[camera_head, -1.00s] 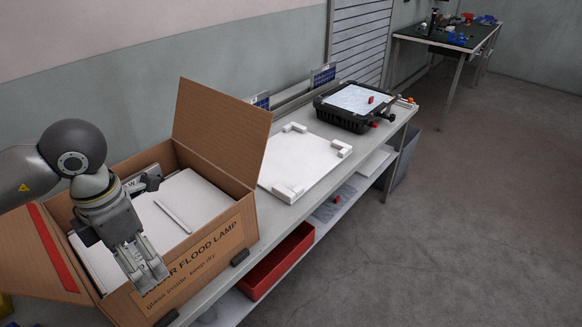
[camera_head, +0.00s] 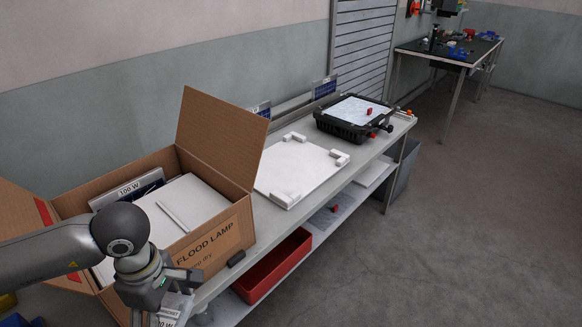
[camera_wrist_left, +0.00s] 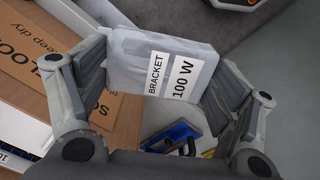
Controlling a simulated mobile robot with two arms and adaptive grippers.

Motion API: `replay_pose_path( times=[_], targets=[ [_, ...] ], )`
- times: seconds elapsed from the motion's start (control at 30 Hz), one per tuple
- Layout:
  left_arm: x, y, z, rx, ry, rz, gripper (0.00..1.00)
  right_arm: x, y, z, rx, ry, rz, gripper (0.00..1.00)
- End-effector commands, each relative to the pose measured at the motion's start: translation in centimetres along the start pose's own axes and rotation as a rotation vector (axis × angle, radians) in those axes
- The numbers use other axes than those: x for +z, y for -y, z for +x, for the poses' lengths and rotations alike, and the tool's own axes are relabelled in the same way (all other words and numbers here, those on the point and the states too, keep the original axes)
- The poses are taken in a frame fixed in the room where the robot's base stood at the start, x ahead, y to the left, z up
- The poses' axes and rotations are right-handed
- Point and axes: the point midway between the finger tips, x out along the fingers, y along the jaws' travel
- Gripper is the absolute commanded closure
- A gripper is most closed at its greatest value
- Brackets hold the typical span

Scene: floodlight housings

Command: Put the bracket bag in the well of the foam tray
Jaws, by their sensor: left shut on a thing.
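My left gripper (camera_wrist_left: 165,78) is shut on the bracket bag (camera_wrist_left: 150,62), a pale grey pouch with white labels reading "BRACKET" and "100 W". A finger presses each side of it in the left wrist view. In the head view the bag (camera_head: 171,309) shows only partly, below the wrist at the carton's front side, outside the carton. The white foam tray (camera_head: 200,196) appears to lie inside the open carton (camera_head: 222,235), with a narrow bar-like feature on its top. Its well is not clearly visible; my arm covers the tray's near left part. My right gripper is not in view.
The carton's flaps stand open, the tall one (camera_head: 218,140) on its right. A blue-and-white "100 W" box (camera_head: 128,188) sits at its back left. A white board with corner blocks (camera_head: 297,172) and a black case (camera_head: 352,118) are on the bench. A red bin (camera_head: 272,266) is below.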

Motion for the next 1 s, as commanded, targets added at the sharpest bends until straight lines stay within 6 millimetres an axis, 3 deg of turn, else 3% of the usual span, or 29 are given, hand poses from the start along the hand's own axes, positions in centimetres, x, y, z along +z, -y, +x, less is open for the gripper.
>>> replay_pose_path(
  times=[0.7,1.0],
  targets=[
    [4.9,3.2,12.3,0.004,0.009,1.361,0.43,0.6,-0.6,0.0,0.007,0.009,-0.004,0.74],
    [4.9,3.3,12.8,0.005,0.002,1.436,0.43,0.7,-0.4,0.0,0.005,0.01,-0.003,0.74]
  ],
)
